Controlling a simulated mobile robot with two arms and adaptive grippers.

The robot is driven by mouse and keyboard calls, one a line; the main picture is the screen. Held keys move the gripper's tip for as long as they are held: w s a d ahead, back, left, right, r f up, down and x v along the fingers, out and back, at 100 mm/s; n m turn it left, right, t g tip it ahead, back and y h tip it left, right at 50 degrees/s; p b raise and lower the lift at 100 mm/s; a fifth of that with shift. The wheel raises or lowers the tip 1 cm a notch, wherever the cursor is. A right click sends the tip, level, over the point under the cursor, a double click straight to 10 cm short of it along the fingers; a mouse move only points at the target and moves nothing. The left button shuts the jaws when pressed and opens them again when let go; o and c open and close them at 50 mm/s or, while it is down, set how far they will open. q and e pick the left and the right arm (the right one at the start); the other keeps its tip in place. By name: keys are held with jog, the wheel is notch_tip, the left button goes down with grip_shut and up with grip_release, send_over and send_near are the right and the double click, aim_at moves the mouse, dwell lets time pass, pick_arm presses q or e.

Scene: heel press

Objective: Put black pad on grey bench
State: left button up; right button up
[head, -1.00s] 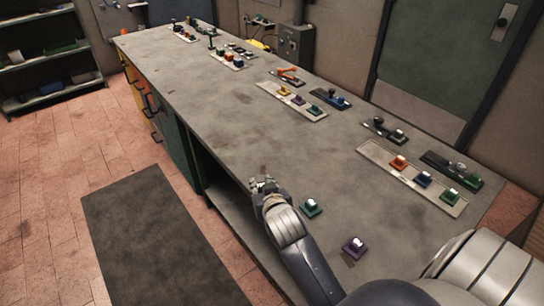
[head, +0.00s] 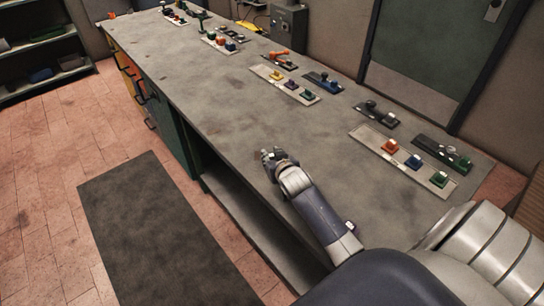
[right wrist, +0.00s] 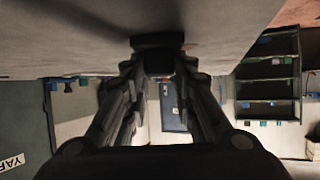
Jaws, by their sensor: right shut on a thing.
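The grey bench (head: 235,115) runs from the near right to the far left in the head view. My right gripper (head: 265,153) is over its near part, close to the front edge. In the right wrist view the two fingers of my right gripper (right wrist: 158,62) close on a black block, the black pad (right wrist: 157,42). The pad is at or just off the grey surface; I cannot tell if it touches. In the head view the pad is hidden or too small to make out. My left gripper is not in view.
Further strips with small blocks (head: 285,82) lie farther along. The middle of the bench is clear.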

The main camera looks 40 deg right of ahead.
jog(key=o, duration=1.1)
jog(key=shift+f, duration=0.1)
jog(key=shift+c, duration=0.2)
jog(key=shift+s, duration=0.1)
jog(key=v, duration=1.2)
